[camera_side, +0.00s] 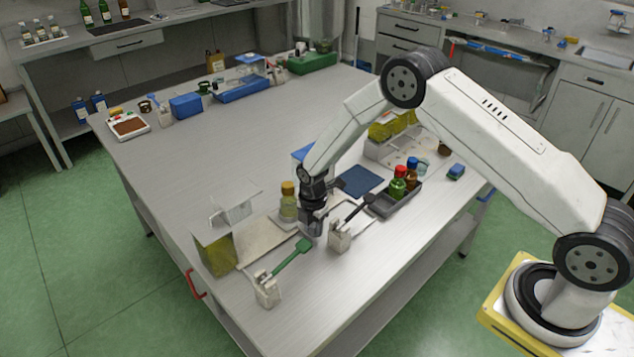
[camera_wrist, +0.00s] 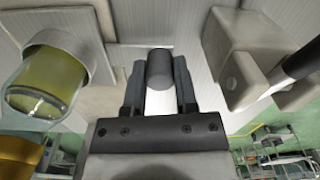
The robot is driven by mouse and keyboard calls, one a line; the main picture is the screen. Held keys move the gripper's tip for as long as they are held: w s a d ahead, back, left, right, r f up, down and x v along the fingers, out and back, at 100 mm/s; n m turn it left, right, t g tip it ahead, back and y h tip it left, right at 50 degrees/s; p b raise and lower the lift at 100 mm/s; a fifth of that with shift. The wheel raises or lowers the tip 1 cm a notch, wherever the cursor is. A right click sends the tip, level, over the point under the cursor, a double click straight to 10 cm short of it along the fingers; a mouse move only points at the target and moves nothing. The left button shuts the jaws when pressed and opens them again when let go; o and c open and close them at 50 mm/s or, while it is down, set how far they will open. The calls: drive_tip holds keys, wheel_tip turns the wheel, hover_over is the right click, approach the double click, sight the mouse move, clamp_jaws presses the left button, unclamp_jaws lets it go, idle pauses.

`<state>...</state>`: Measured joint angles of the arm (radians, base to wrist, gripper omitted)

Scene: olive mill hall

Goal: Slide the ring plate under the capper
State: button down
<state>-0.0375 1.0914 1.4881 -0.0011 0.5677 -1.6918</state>
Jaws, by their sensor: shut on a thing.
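My gripper (camera_side: 312,228) is low over the table. In the wrist view its two fingers (camera_wrist: 160,85) are closed on a dark round knob (camera_wrist: 160,66). A pale plate (camera_wrist: 75,18) lies left of the fingers, with a white ring around a jar of yellow-green oil (camera_wrist: 45,85). In the side view this jar (camera_side: 288,209) has a yellow cap and stands just left of my gripper. Whether the knob belongs to the plate is hidden. A pale block with a black lever (camera_side: 340,238) stands close right of my gripper. I cannot tell which fixture is the capper.
A second pale block with a green lever (camera_side: 267,291) stands at the front. A clear-topped stand with yellow-green contents (camera_side: 218,252) is at the left edge. A dark tray with small bottles (camera_side: 400,201) and a blue mat (camera_side: 360,181) lie beyond. The table's left middle is clear.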

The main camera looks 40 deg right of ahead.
drive_tip(key=d, duration=1.1)
drive_tip(key=shift+d, duration=0.1)
drive_tip(key=shift+c, duration=2.4)
unclamp_jaws()
drive_tip(key=shift+o, duration=0.4)
wheel_tip(320, 180, up, 8)
drive_tip(key=shift+f, duration=0.1)
